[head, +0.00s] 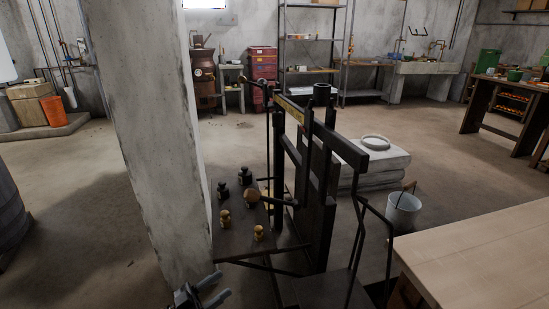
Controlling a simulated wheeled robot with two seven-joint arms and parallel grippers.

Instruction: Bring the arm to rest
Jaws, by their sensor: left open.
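The dark metal beam scale (325,185) stands in the middle of the head view. Its upper beam (335,137) slopes down toward the right, with a yellowish strip (290,108) near its left end. A lever with a round wooden knob (251,196) reaches left from the frame over a dark shelf (228,245). My left gripper (218,288) is open and empty at the bottom edge, below and left of the shelf, apart from the scale. My right gripper is out of view.
Two black weights (223,190) and two brass weights (258,232) stand on the shelf. A concrete pillar (155,130) rises close on the left. A light-topped table (485,255) fills the lower right. A bucket (403,212) stands beyond it. Floor at left is open.

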